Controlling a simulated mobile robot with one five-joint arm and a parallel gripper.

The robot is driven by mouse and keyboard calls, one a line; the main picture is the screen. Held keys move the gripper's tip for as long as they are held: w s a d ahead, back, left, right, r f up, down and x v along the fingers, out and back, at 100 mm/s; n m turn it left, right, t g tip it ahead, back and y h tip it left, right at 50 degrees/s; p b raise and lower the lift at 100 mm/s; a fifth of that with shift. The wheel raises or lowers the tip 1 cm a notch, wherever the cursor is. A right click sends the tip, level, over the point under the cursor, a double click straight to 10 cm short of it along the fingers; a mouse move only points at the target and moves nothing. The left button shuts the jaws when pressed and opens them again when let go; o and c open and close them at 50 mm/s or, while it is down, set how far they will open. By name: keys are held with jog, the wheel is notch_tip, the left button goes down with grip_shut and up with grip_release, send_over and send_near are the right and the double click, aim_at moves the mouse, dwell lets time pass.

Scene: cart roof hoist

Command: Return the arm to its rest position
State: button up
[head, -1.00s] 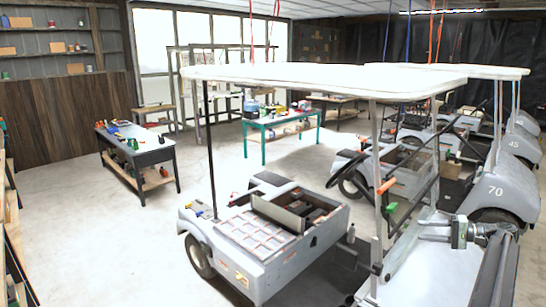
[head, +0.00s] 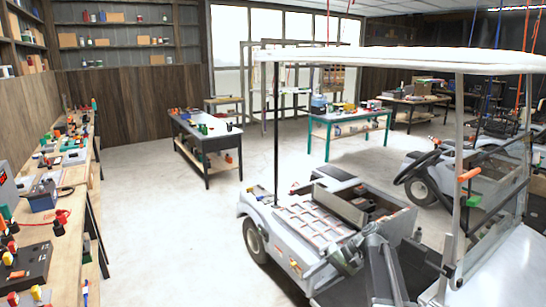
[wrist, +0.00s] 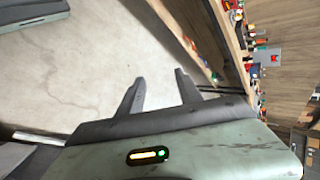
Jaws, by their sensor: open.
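My gripper (wrist: 159,76) shows in the wrist view with its two dark fingers spread apart and nothing between them. Pale concrete floor lies beyond the fingertips, with a long workbench edge to the right. In the head view my grey arm (head: 375,262) shows at the bottom, in front of the nearest cart. I cannot make out the finger gap there. The nearest cart (head: 283,262) is light grey, with a white roof (head: 400,60) held up on posts above it.
A long bench (head: 70,195) with tools runs along the left. A dark-framed table (head: 205,136) and a green-legged table (head: 350,116) stand farther back. Another cart (head: 430,185) stands behind the nearest one. The floor (head: 160,235) between the left bench and the nearest cart is clear.

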jog(key=s+a+f+n+g+h+b, duration=0.15)
jog(key=s+a+f+h, duration=0.25)
jog(key=s+a+f, duration=0.5)
jog(key=s+d+f+t+h, duration=0.1)
jog(key=s+d+h, duration=0.4)
jog(key=d, duration=0.6)
jog(key=shift+f+t, duration=0.25)
jog(key=shift+t, duration=0.2)
jog(key=shift+d, duration=0.1)
